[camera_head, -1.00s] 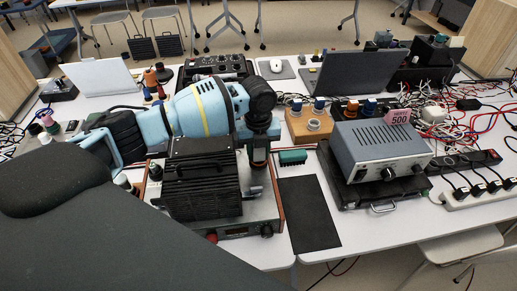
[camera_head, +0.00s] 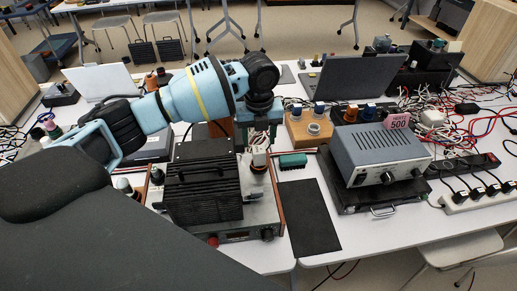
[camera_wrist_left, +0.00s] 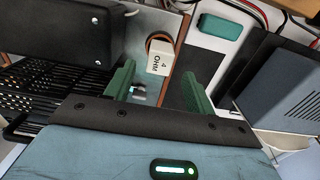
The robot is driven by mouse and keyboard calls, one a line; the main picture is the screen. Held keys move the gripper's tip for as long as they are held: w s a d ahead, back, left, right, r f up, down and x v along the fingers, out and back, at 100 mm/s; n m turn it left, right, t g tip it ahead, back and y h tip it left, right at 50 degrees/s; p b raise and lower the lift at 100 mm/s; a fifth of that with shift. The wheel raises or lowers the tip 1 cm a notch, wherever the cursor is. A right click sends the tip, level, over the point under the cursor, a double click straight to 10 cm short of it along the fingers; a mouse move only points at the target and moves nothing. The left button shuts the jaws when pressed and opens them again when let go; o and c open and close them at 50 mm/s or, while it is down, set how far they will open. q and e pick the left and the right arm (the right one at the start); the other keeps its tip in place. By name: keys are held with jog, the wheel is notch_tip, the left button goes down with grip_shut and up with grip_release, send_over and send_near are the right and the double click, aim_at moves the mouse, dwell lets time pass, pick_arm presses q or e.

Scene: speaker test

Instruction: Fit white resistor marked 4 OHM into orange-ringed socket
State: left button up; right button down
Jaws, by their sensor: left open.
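The white resistor (camera_wrist_left: 161,57) marked "4 OHM" stands on the device with wooden side panels, below my left gripper. An orange-brown ring (camera_wrist_left: 157,37) shows right at its far end in the wrist view; I cannot tell how deep the resistor sits in it. In the head view the resistor (camera_head: 259,156) shows as a small pale block under the gripper. My left gripper (camera_wrist_left: 158,70) is open, its green fingers apart on either side of the resistor's near end. In the head view my left gripper (camera_head: 259,143) points down. My right gripper is out of view.
A black finned box (camera_head: 203,185) stands close left of the resistor on the device (camera_head: 240,236). A green block (camera_head: 292,160) and a black mat (camera_head: 308,215) lie to the right. Beyond is a grey power unit (camera_head: 378,152). A wooden block with rings (camera_head: 312,128) stands behind.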

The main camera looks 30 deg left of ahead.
aim_at(259, 149)
pick_arm(q)
notch_tip(259, 149, up, 5)
jog(key=shift+r, duration=0.1)
dwell(0.7)
